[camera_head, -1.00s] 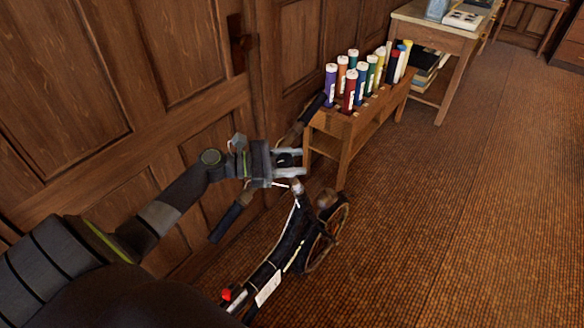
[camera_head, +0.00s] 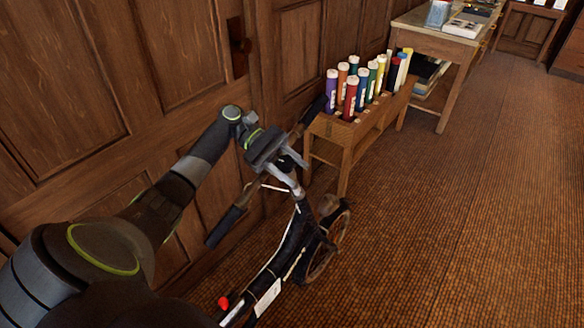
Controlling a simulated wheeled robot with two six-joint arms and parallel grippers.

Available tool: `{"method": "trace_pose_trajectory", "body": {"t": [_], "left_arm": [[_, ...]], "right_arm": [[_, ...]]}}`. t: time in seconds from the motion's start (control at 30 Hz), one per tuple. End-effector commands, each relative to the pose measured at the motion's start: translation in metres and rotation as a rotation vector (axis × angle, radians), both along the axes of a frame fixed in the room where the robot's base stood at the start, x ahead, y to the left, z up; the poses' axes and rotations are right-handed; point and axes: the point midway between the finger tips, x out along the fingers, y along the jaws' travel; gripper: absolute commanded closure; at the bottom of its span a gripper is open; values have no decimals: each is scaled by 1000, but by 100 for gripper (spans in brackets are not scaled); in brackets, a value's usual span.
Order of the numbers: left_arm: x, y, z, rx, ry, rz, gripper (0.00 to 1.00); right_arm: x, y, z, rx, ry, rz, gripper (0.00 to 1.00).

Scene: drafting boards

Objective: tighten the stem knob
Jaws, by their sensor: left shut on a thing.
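A dark bicycle (camera_head: 287,243) stands near the panelled wall, with its handlebar and front wheel (camera_head: 327,250) toward the far side. One handlebar grip (camera_head: 225,227) points down to the left. The other lies behind my gripper, close to the wooden rack. My left gripper (camera_head: 291,164) comes in from above at the top of the stem, with its grey fingers closed there. The stem knob is hidden between or under the fingers. My right gripper is out of view.
A wooden rack (camera_head: 345,131) holding several coloured tubes (camera_head: 350,97) stands just beyond the handlebar, against the wall. A desk (camera_head: 432,35) with books is farther back. The brown carpet (camera_head: 455,210) on the right is clear.

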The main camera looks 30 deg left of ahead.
Motion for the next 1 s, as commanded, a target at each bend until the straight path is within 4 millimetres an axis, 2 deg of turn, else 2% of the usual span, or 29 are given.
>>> {"method": "trace_pose_trajectory", "body": {"t": [0.3, 0.73, 0.77, 0.9, 1.0], "left_arm": [[-1, 0, 0, 28, -5, -82, 83], [-2, 0, 0, 32, -3, -90, 83], [-2, 0, 0, 32, -3, -90, 59], [-2, 0, 0, 31, -3, -89, 41], [-2, 0, -1, 31, -3, -89, 39]], "right_arm": [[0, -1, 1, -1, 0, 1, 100], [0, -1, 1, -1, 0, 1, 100], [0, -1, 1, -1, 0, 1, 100], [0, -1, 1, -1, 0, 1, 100], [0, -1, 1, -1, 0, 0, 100]]}}
